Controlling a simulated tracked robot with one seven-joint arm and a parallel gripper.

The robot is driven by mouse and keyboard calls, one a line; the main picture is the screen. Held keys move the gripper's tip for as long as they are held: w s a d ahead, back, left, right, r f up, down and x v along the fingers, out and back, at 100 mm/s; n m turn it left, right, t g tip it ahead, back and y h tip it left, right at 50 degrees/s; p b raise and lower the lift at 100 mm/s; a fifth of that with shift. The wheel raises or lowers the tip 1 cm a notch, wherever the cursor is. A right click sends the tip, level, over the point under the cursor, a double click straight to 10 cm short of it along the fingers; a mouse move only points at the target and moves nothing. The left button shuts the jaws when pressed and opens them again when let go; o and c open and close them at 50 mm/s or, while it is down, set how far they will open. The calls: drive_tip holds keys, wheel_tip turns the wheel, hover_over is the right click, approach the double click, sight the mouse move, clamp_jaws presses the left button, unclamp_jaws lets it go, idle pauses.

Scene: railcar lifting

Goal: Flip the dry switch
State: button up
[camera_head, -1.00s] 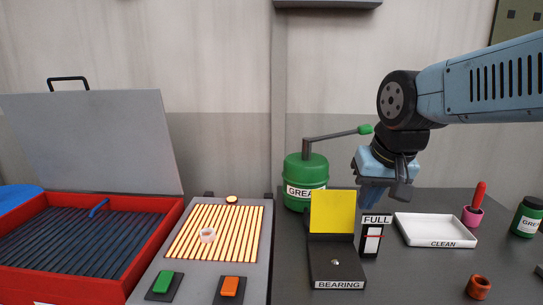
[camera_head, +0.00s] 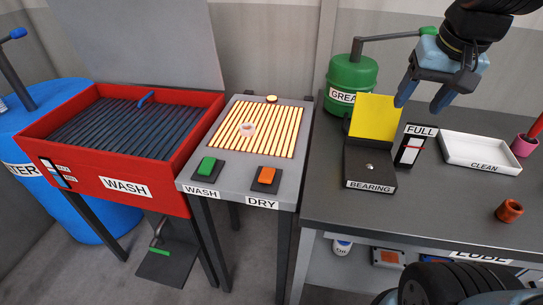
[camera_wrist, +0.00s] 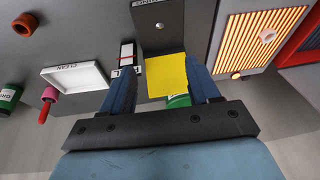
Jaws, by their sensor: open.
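The dry switch is an orange rocker (camera_head: 266,175) on a dark base, above the DRY label (camera_head: 262,203) at the front of the grey drying table (camera_head: 228,184). Left of it is the green WASH switch (camera_head: 207,166). The slatted panel (camera_head: 285,131) behind them glows warm, and a small pale ring (camera_head: 247,130) lies on it. My gripper (camera_head: 421,104) is open and empty above the right bench, behind the FULL gauge and well right of the dry switch. In the wrist view my open fingers (camera_wrist: 162,66) straddle the yellow lid; the dry switch does not show there.
The BEARING box (camera_head: 368,168) with its yellow lid (camera_head: 374,117), the FULL gauge (camera_head: 411,150), green grease can (camera_head: 352,82), white CLEAN tray (camera_head: 484,164) and a brown ring (camera_head: 509,210) stand on the right bench. The red wash basin (camera_head: 105,183) is at left.

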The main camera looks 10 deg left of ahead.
drive_tip(key=w+a+f+g, duration=0.1)
drive_tip(key=w+a, duration=0.1)
drive_tip(key=a, duration=0.2)
drive_tip(key=w+a+f+g, duration=0.1)
drive_tip(key=w+a+f, duration=0.1)
drive_tip(key=a, duration=0.3)
drive_tip(key=w+a+f+g, duration=0.1)
drive_tip(key=w+a+g, duration=0.1)
drive_tip(key=w+a, duration=0.2)
drive_tip(key=shift+w+a+f, duration=0.1)
drive_tip(key=shift+a+f, duration=0.05)
drive_tip(key=shift+a, duration=0.25)
drive_tip(key=g, duration=0.4)
approach(268, 172)
drive_tip(key=v, duration=0.6)
drive_tip(key=x, duration=1.4)
drive_tip(key=shift+f, duration=0.1)
